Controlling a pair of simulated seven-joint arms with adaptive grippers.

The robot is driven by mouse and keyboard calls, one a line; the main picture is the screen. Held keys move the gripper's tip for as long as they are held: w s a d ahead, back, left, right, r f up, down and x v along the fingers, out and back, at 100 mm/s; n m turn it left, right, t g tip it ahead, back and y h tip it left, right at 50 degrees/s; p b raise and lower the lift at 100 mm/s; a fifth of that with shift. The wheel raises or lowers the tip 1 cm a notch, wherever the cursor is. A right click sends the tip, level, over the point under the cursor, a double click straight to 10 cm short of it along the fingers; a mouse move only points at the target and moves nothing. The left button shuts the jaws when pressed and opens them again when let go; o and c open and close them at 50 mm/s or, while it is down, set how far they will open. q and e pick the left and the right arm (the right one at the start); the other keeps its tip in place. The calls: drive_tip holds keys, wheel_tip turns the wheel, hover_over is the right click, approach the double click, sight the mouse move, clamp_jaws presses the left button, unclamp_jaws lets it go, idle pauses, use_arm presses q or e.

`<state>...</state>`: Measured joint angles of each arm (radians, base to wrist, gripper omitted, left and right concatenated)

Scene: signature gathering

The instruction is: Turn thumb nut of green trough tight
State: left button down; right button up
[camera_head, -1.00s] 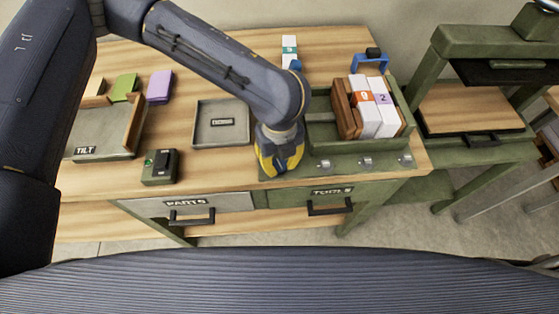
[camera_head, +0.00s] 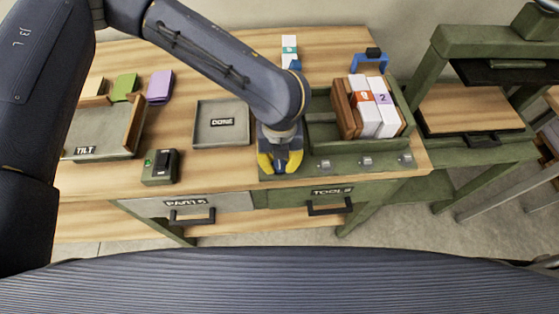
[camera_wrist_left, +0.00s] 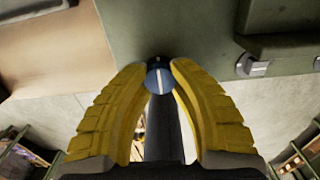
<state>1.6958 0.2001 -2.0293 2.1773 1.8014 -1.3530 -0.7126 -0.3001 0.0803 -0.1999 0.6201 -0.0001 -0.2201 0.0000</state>
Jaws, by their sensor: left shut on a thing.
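The green trough (camera_head: 345,147) sits at the right end of the bench and holds a brown block and white blocks. My left gripper (camera_head: 280,163) is at the trough's left front corner, its two yellow fingers side by side. In the left wrist view the fingertips (camera_wrist_left: 159,66) close around a round blue thumb nut (camera_wrist_left: 160,80) with a white line across its face. The line stands nearly upright there. In the head view the gripper hides this nut. My right gripper is not in view.
Several grey knobs (camera_head: 365,161) line the trough's front. A grey tray labelled DONE (camera_head: 222,137) lies left of the gripper. A small dark green box (camera_head: 159,167) stands farther left, near a TILT tray (camera_head: 100,140). Bare wood shows between them.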

sight(280, 163)
use_arm(q)
drive_tip(key=c, duration=1)
unclamp_jaws()
drive_tip(key=shift+o, duration=0.2)
wheel_tip(280, 163, up, 12)
drive_tip(key=shift+d+r, duration=0.1)
